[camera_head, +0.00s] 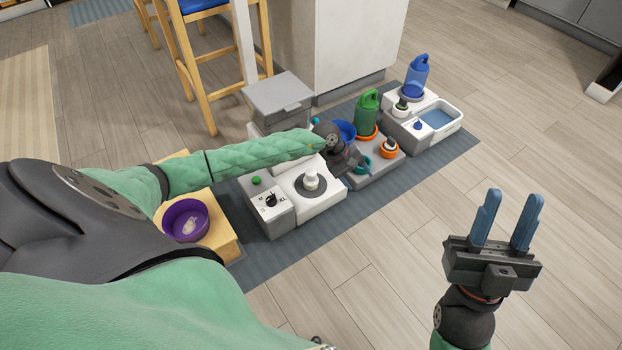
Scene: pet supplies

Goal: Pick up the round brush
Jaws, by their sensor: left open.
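I cannot single out the round brush for certain. My right gripper (506,222) is open and empty, fingers apart and pointing up, over bare floor at the right.
A purple bowl (184,222) stands on a wooden block at the left. A grey box (278,98) and a stool stand behind.

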